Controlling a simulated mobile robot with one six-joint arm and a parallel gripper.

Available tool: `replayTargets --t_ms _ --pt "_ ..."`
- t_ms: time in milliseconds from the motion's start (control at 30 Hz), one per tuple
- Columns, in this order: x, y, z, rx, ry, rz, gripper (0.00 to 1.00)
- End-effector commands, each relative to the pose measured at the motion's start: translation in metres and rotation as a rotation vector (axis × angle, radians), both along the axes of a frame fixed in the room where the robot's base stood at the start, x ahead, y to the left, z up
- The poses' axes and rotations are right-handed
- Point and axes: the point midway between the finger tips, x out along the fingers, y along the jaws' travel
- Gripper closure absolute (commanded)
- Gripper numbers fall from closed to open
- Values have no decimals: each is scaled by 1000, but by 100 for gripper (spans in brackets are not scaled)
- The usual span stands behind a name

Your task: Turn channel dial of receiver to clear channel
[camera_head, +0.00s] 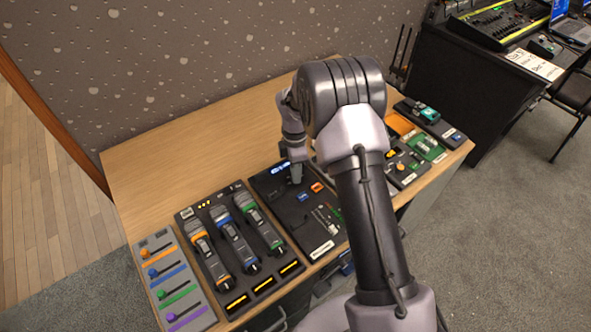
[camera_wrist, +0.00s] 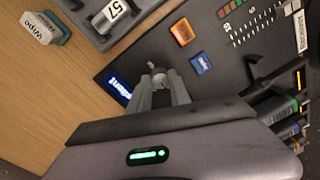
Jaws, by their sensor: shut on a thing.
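The receiver (camera_head: 284,215) is a dark flat panel in the middle of the wooden table. In the wrist view its face (camera_wrist: 222,72) bears a lit blue display (camera_wrist: 117,87), partly hidden by a finger and not readable. The channel dial (camera_wrist: 159,77) is a small grey round knob beside the display. My gripper (camera_wrist: 157,75) points down at the panel, its two fingers closed around the dial. In the head view my gripper (camera_head: 296,172) and wrist hide the dial; the display (camera_head: 281,168) shows just left of the fingers.
An orange button (camera_wrist: 182,32) and a blue button (camera_wrist: 201,63) sit near the dial. A tray with several handheld microphones (camera_head: 232,243) and a coloured fader panel (camera_head: 174,283) lie left. Small boxes (camera_head: 429,115) lie right. The table's back left (camera_head: 190,150) is clear.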

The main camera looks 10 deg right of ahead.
Motion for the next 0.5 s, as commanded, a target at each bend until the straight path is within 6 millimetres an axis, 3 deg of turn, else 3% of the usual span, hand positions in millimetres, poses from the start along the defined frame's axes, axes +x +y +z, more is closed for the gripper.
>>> replayTargets --t_ms 500 --pt "0 -1 1 0 0 -475 100"
